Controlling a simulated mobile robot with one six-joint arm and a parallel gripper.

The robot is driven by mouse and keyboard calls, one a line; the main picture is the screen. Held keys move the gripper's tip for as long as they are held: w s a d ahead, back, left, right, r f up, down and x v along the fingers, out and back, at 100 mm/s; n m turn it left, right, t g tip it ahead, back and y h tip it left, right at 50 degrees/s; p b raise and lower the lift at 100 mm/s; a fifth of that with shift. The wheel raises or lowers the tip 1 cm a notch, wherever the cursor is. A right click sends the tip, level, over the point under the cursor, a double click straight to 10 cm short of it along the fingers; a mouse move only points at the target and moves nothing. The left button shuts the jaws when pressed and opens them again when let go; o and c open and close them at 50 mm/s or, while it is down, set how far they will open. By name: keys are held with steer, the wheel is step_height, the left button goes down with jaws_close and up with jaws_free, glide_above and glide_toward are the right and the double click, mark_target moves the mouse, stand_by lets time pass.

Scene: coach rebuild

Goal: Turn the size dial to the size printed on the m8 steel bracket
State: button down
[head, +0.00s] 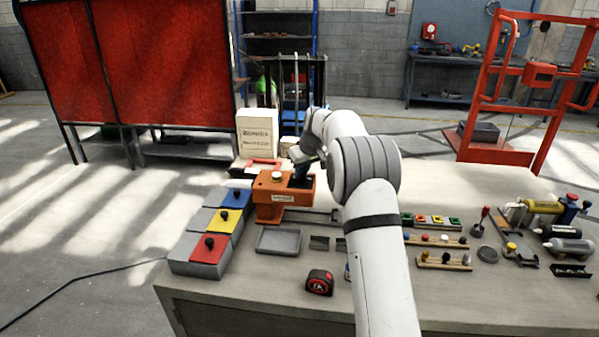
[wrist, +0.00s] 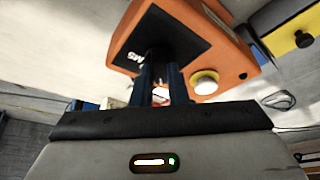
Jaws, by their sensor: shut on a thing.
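The orange machine (head: 270,205) stands on the bench, with a cream button on its top. In the wrist view, its orange body (wrist: 222,45) carries a black plate (wrist: 185,42) with partly covered white lettering and the cream button (wrist: 204,82). My gripper (wrist: 160,72) is at the black plate, its two dark blue fingers shut on the dark size dial (wrist: 158,52). The fingers hide most of the dial, and its setting cannot be read. In the head view my gripper (head: 304,170) is at the machine's right end, partly hidden by my arm. I cannot pick out the m8 steel bracket.
Blue, yellow and red blocks with black knobs (head: 208,245) stand left of the machine. A grey tray (head: 278,241) and a tape measure (head: 319,282) lie in front. Racks of small parts (head: 436,240) and bottles (head: 568,246) stand at the right.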

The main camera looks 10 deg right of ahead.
steer(key=shift+d+r+n, duration=0.1)
steer(key=shift+n, duration=0.5)
steer(key=shift+y, duration=0.3)
steer(key=c, duration=1.4)
jaws_free()
steer(key=shift+c, duration=0.2)
steer(key=b+v, duration=0.1)
steer(key=v, duration=0.6)
steer(key=shift+r, duration=0.35)
steer(key=shift+d, duration=0.1)
